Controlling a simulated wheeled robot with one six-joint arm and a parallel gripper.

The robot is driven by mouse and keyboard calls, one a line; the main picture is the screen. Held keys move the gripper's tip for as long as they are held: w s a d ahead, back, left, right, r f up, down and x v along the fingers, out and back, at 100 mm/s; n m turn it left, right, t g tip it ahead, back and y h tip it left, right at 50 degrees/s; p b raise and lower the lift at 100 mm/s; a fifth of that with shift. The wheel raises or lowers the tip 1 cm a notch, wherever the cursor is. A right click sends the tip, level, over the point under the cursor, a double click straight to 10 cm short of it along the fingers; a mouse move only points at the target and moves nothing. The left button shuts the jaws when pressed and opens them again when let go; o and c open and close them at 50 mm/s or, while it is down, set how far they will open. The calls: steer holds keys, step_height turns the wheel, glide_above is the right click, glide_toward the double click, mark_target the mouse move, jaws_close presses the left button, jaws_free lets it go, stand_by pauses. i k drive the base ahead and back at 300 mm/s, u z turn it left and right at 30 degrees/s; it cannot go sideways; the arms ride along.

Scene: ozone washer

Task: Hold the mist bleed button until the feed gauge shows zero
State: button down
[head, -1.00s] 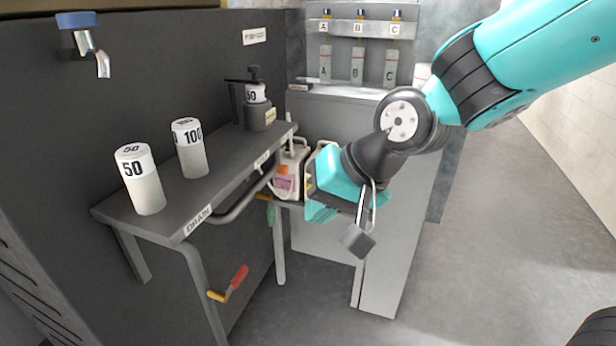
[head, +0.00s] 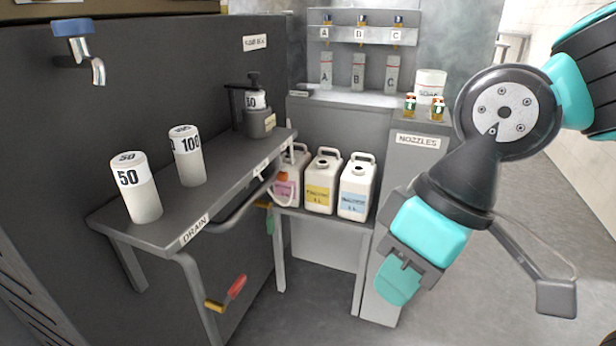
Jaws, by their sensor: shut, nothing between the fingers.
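My gripper (head: 398,284) hangs low at right of centre in the head view, its teal tip pointing down with nothing held. It is in front of the grey nozzle cabinet, right of the jugs and well away from the dark machine wall at left. I cannot make out a mist bleed button or a feed gauge in this view. A small white label (head: 255,42) is on the dark wall, its print too blurred to read.
Several jugs (head: 321,182) stand on a lower stand. Red-and-yellow handle (head: 228,293) sits below. Blue-handled tap (head: 82,45) is upper left. Floor at right is open.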

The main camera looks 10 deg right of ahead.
mark_target(282, 176)
steer(key=z, duration=2.1)
steer(key=i, duration=1.45)
steer(key=u, duration=2.5)
